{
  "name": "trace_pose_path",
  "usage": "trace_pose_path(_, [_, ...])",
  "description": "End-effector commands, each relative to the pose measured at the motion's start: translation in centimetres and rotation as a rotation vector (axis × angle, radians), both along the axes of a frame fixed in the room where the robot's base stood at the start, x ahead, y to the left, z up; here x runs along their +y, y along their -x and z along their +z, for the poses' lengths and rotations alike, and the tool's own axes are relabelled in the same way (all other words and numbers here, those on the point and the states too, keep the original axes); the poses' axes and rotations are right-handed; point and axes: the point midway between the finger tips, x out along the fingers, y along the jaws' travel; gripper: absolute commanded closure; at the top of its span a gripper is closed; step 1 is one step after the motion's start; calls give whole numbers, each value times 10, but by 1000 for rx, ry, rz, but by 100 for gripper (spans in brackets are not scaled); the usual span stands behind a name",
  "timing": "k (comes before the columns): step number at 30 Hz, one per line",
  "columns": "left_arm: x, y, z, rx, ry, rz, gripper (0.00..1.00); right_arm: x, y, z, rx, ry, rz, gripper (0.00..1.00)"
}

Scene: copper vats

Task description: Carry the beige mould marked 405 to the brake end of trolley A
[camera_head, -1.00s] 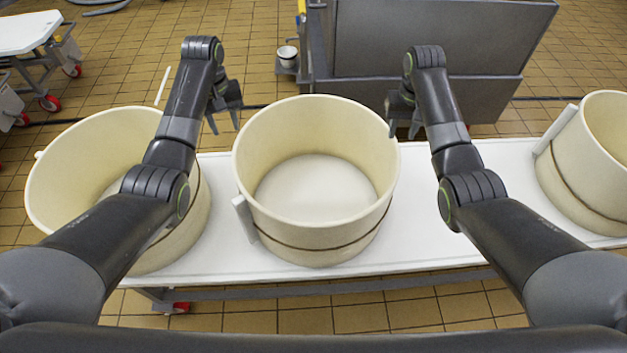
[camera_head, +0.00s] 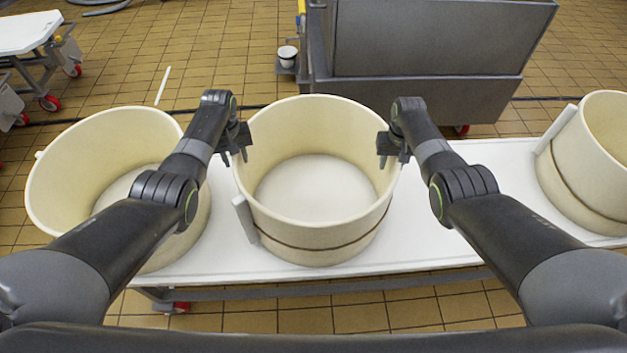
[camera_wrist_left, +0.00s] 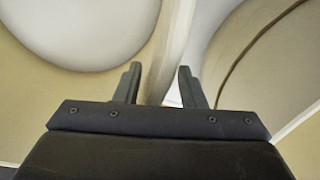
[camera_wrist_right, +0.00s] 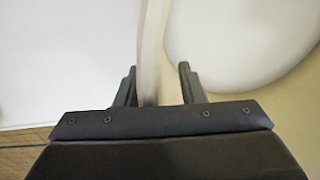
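A beige round mould (camera_head: 285,235) with a dark band and a pale side block stands upright in the middle of a long white surface. No number is readable on it. My left gripper (camera_head: 236,158) is at its left rim; in the left wrist view the fingers (camera_wrist_left: 158,85) are open with the mould wall (camera_wrist_left: 178,40) between them. My right gripper (camera_head: 393,158) is at its right rim; in the right wrist view the fingers (camera_wrist_right: 157,85) are open around the wall (camera_wrist_right: 152,40), which is nearer the left finger. No mark tells which trolley is A.
The white surface (camera_head: 440,245) carries another beige mould (camera_head: 55,190) close on the left and one (camera_head: 580,175) at the right. A red wheel (camera_head: 181,307) shows below it. A grey metal cabinet (camera_head: 430,45) stands behind. A white-topped trolley (camera_head: 25,33) is at the far left.

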Motion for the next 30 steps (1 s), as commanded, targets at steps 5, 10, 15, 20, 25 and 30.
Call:
trace_pose_path(5, [0,0,-2,0,0,-1,64,0,0,-2,-2,0,0,64])
trace_pose_path(10, [0,0,-2,0,0,0,64,0,0,-2,-1,0,1,64])
trace_pose_path(15, [0,0,-2,0,0,0,81,0,0,-2,-1,0,0,81])
trace_pose_path(20, [0,0,-2,0,0,0,100,0,0,-2,-1,0,0,100])
trace_pose_path(25, [0,0,-2,0,0,1,100,0,0,-2,-1,0,0,100])
trace_pose_path(30, [1,0,-2,0,-1,1,100,0,0,-2,0,0,0,100])
